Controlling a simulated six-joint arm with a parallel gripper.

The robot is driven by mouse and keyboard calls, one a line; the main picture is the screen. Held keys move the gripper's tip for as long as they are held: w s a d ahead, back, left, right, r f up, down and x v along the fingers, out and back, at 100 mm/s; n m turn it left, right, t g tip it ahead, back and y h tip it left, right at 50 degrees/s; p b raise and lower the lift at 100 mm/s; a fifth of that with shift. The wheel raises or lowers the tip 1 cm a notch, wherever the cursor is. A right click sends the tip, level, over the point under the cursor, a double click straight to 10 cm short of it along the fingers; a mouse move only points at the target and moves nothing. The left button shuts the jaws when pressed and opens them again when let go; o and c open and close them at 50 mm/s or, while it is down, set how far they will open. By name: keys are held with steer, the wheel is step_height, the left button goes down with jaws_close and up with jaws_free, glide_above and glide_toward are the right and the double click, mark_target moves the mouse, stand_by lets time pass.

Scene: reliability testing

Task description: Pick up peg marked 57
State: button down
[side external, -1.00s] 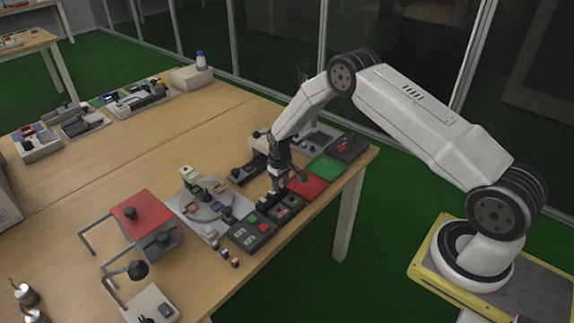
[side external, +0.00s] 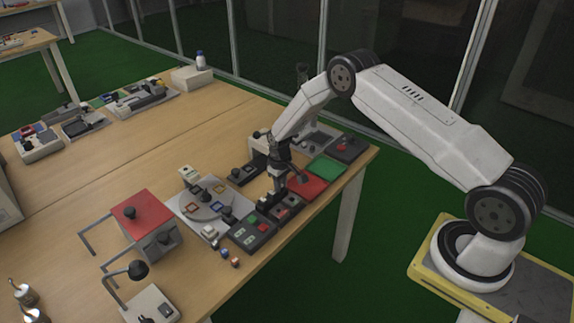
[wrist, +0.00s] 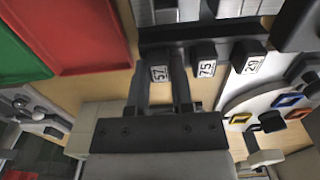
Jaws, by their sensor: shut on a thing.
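The peg marked 57 (wrist: 159,74) stands in the wrist view with its white label facing up. It is between the two fingers of my gripper (wrist: 160,84), which are shut on it. Two more dark pegs stand in a row to its right, one marked 75 (wrist: 207,69) and one whose label looks like 29 (wrist: 249,65). In the side external view my gripper (side external: 277,190) points down at the dark peg holder near the table's front edge. The peg in its fingers is too small to make out there. Whether the peg is lifted I cannot tell.
Red (side external: 309,187) and green (side external: 327,169) panels lie close to the right of my gripper. A round grey plate with small coloured pieces (side external: 196,213) and a red-topped box (side external: 142,209) stand to the left.

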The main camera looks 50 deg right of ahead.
steer(key=shift+r, duration=0.2)
steer(key=shift+r, duration=2.25)
